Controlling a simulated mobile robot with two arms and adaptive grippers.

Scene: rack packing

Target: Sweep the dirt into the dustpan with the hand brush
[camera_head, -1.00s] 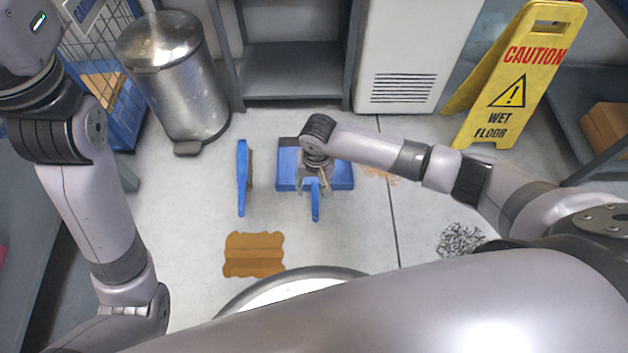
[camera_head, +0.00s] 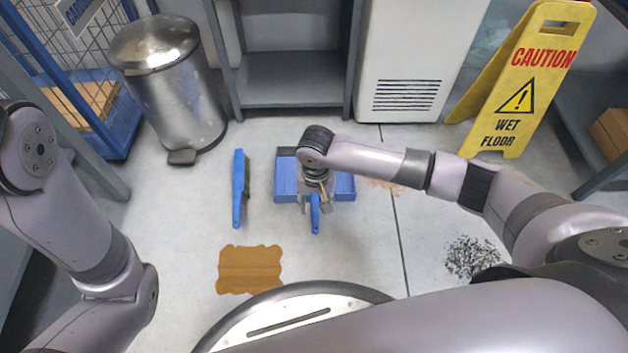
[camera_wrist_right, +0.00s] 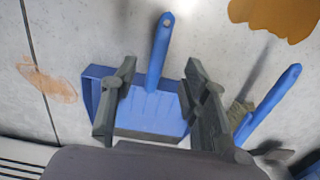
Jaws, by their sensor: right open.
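The blue dustpan (camera_head: 285,180) lies on the floor, its handle toward me. My right gripper (camera_head: 316,198) is above the dustpan and hides part of it. In the right wrist view the gripper (camera_wrist_right: 161,80) is open, its fingers on either side of the dustpan pan (camera_wrist_right: 150,112); whether they touch it I cannot tell. The blue hand brush (camera_head: 238,190) lies left of the dustpan, with its bristles to the right; it also shows in the wrist view (camera_wrist_right: 272,105). A pile of dark dirt (camera_head: 472,257) lies at the right. My left gripper is out of view.
A brown patch (camera_head: 250,270) lies on the floor in front of the brush. A pedal bin (camera_head: 172,85) and a blue wire cart (camera_head: 85,85) stand at the back left. A yellow wet-floor sign (camera_head: 518,95) stands at the back right.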

